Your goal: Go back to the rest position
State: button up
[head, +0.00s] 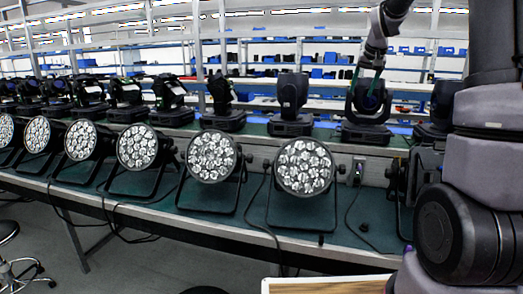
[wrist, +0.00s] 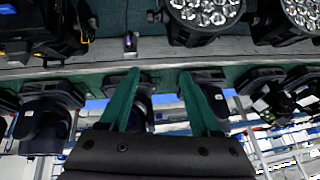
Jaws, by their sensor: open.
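My gripper (head: 369,82) is at the upper right of the head view, in front of or over a black moving-head light (head: 366,118) in the back row. In the wrist view my gripper (wrist: 159,82) shows two green fingers spread wide apart, with nothing held between them. A dark light (wrist: 140,105) shows behind the gap between the fingers. The nearest par can (head: 304,167) stands below and left of my gripper in the head view, apart from it. Another par can (head: 212,156) stands to its left. Two lit-patterned par can faces show at the wrist view's top right (wrist: 205,14).
A long green-topped bench (head: 240,225) carries a front row of several par cans and a back row of moving-head lights. A small socket box (head: 357,172) and loose cables lie near the right. Blue shelving (head: 330,72) stands behind. A stool (head: 15,262) is at the lower left.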

jog(key=s+a, duration=0.3)
jog(key=s, duration=0.8)
jog(key=s+a+r+t+y, duration=0.1)
jog(key=s+a, duration=0.2)
jog(key=s, duration=0.9)
jog(key=s+a, duration=0.4)
jog(key=s, duration=0.8)
jog(key=shift+r+y, duration=0.35)
jog(key=shift+y, duration=0.05)
